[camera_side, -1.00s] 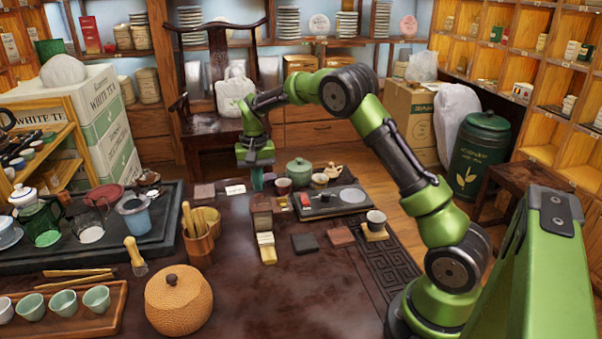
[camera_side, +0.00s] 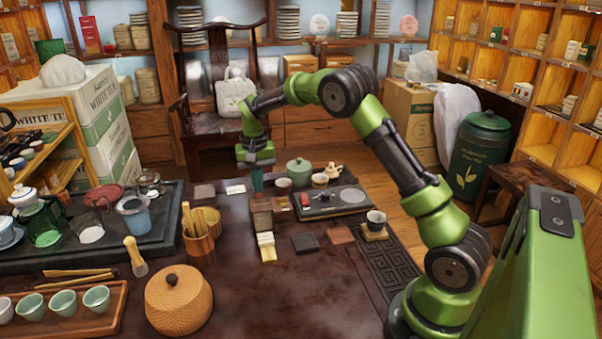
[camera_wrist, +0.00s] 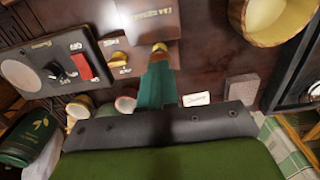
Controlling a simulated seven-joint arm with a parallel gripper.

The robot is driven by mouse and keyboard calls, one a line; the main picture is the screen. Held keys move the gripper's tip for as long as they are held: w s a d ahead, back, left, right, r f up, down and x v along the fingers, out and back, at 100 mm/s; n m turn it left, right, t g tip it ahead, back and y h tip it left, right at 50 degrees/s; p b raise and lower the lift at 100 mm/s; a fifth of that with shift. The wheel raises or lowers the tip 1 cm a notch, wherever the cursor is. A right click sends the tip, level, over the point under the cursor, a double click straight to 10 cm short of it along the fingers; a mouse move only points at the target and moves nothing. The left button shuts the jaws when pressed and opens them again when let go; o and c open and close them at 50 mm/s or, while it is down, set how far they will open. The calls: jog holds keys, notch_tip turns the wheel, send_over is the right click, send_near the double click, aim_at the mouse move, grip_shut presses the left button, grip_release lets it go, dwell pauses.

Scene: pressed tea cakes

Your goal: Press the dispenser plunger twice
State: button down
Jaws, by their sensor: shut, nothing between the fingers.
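The dispenser (camera_side: 261,220) is a small brown wooden block-shaped body near the middle of the dark table, with a pale yellow piece (camera_side: 267,246) at its front. Its lettered top face (camera_wrist: 150,18) shows at the upper middle of the wrist view. A small orange-brown knob (camera_wrist: 159,47), which looks like the plunger, sits beside that face, right at the fingertips. My gripper (camera_side: 257,186) points down with teal fingers shut and empty, just above and behind the dispenser. In the wrist view the fingers (camera_wrist: 157,82) partly cover the knob; I cannot tell if they touch it.
A dark scale-like tray (camera_side: 335,200) with a red switch (camera_wrist: 82,65) stands to the right. A green lidded pot (camera_side: 299,170) and cups stand behind. A white card (camera_side: 235,189) lies to the left, and a wooden tool cup (camera_side: 198,245) farther left.

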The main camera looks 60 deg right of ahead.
aim_at(258, 195)
jog(key=shift+f, duration=0.3)
jog(key=shift+f, duration=1.4)
jog(key=shift+r, duration=2.85)
